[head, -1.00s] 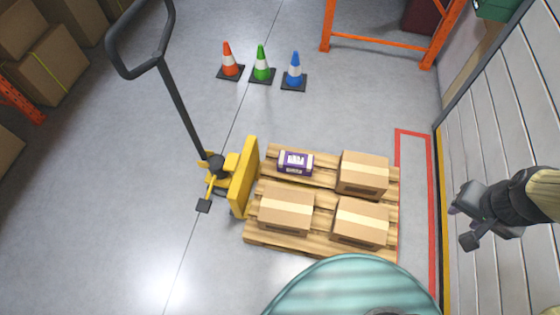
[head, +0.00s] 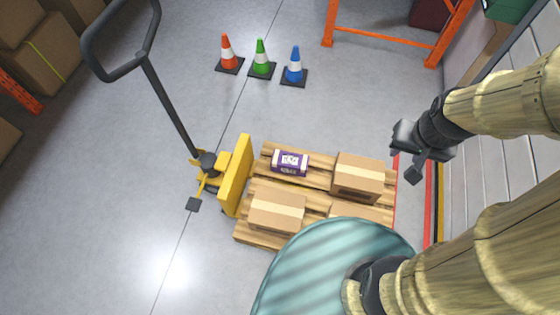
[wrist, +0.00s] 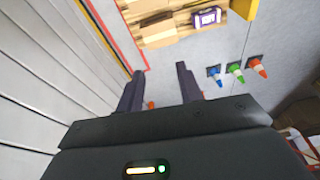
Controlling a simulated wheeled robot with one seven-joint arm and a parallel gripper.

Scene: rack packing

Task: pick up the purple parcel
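The purple parcel (head: 290,163) is a small purple box with a white label. It lies at the far left corner of the wooden pallet (head: 322,180), beside a cardboard box (head: 358,177). It also shows in the wrist view (wrist: 207,17), near the top. My gripper (head: 408,160) is in the air to the right of the pallet, well apart from the parcel. In the wrist view its two fingers (wrist: 158,80) are spread with nothing between them.
More cardboard boxes (head: 276,207) stand on the pallet. A yellow pallet jack (head: 236,175) with a tall black handle stands at its left. Red, green and blue cones (head: 294,68) stand behind. A white slatted wall (head: 490,155) is on the right. Grey floor is clear between cones and pallet.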

